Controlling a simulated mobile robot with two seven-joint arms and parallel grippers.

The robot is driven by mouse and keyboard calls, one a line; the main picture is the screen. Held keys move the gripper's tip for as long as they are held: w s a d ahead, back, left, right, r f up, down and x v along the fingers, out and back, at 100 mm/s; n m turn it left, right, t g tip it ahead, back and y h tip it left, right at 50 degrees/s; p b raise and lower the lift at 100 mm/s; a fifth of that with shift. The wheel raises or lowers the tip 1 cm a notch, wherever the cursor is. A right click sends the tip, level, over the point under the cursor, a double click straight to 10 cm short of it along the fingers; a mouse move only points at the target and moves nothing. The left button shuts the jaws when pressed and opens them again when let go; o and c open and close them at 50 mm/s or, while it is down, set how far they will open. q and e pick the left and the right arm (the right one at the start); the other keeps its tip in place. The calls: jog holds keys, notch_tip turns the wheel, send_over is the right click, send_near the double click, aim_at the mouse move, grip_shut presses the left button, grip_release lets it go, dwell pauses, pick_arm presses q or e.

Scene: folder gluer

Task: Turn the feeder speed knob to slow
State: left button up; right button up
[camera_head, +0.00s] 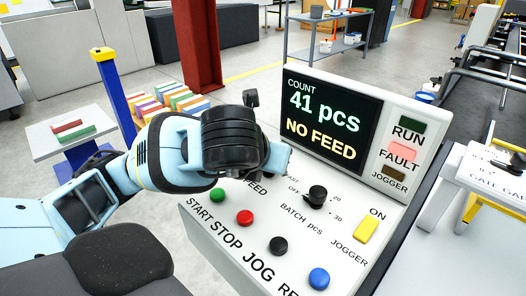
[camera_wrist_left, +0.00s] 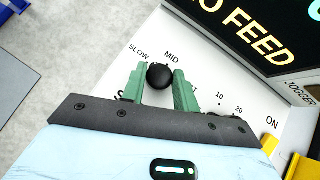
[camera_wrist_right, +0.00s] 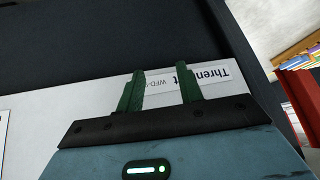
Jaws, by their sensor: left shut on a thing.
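The feeder speed knob (camera_wrist_left: 160,77) is a round black knob on the white panel, with SLOW printed to its upper left and MID above it in the left wrist view. My left gripper (camera_wrist_left: 159,85) is shut on it, one green finger on each side. No pointer mark on the knob is clear, so its setting cannot be told. In the head view my left wrist and forearm hide the knob; only part of the FEED lettering shows. My right gripper (camera_wrist_right: 161,85) is open and empty in the right wrist view, in front of a white label plate.
The console (camera_head: 399,104) has a screen (camera_head: 331,120) reading 41 pcs and NO FEED. The batch knob (camera_head: 317,196) is right of my left gripper. Green (camera_head: 217,195), red (camera_head: 245,217), black (camera_head: 278,245) and blue (camera_head: 318,278) buttons line the front; a yellow jogger switch (camera_head: 367,230) is at right.

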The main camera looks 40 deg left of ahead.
pick_arm(q)
jog(key=n+y+p, duration=0.1)
jog(key=p, duration=0.2)
jog(key=n+g+y+p, duration=0.1)
jog(key=n+p, duration=0.1)
jog(key=p, duration=0.1)
jog(key=shift+d+r+n, duration=0.2)
jog(key=shift+r+n, duration=0.1)
jog(key=shift+r, duration=0.1)
jog(key=shift+w+f+n+g+y+p, duration=0.1)
jog(key=shift+f+n+g+y+p, duration=0.15)
jog(key=shift+n+g+y+p, duration=0.25)
jog(key=shift+f, duration=0.2)
pick_arm(e)
jog(key=w+r+t, duration=0.1)
jog(key=w+r, duration=0.3)
jog(key=r, duration=0.5)
jog(key=shift+d+t, duration=0.3)
jog(key=shift+w, duration=0.1)
pick_arm(q)
jog(key=o, duration=1)
jog(key=shift+c, duration=0.2)
pick_arm(e)
jog(key=shift+w, duration=0.15)
